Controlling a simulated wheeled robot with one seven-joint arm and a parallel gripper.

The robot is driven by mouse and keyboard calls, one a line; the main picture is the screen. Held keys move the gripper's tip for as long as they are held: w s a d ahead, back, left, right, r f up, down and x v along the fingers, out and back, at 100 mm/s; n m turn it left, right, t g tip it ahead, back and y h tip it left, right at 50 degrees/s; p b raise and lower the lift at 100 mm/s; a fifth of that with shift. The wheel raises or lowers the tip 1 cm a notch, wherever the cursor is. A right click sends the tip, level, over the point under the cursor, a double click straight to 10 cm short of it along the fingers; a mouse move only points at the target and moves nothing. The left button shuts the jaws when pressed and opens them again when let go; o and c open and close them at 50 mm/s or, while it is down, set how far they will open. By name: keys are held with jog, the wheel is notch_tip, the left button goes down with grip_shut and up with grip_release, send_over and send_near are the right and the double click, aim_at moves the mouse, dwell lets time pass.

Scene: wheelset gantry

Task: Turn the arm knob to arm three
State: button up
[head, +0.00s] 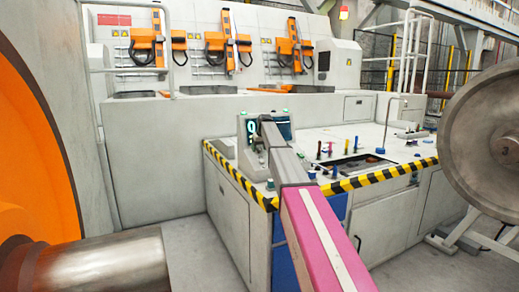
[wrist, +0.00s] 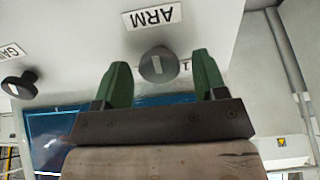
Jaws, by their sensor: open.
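The arm knob (wrist: 158,66) is a dark round knob with a pale mark on its face, under an ARM label (wrist: 153,16) that appears upside down in the wrist view. My gripper (wrist: 161,72) is open, with one green finger on each side of the knob. A gap shows between the knob and each finger; I cannot tell how deep the fingers reach. Part of a small mark, perhaps a 1, shows right of the knob; other position marks are hidden or out of view. In the head view my arm reaches the console (head: 235,205) and hides the knob.
A second dark knob (wrist: 18,85) with a partly cut-off label is at the left in the wrist view. The console top has several small levers and a black-yellow striped edge (head: 370,179). A large wheel (head: 490,140) stands at right, an orange wheel (head: 40,140) at left.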

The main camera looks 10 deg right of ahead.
jog(key=c, duration=0.9)
jog(key=shift+m, duration=0.3)
jog(key=m, duration=0.3)
jog(key=shift+d+m, duration=0.1)
jog(key=shift+m, duration=0.3)
jog(key=m, duration=0.4)
jog(key=shift+m, duration=0.3)
jog(key=m, duration=0.4)
jog(key=shift+d, duration=0.1)
jog(key=m, duration=0.4)
jog(key=shift+s+m+y, duration=0.1)
jog(key=shift+m+y, duration=0.2)
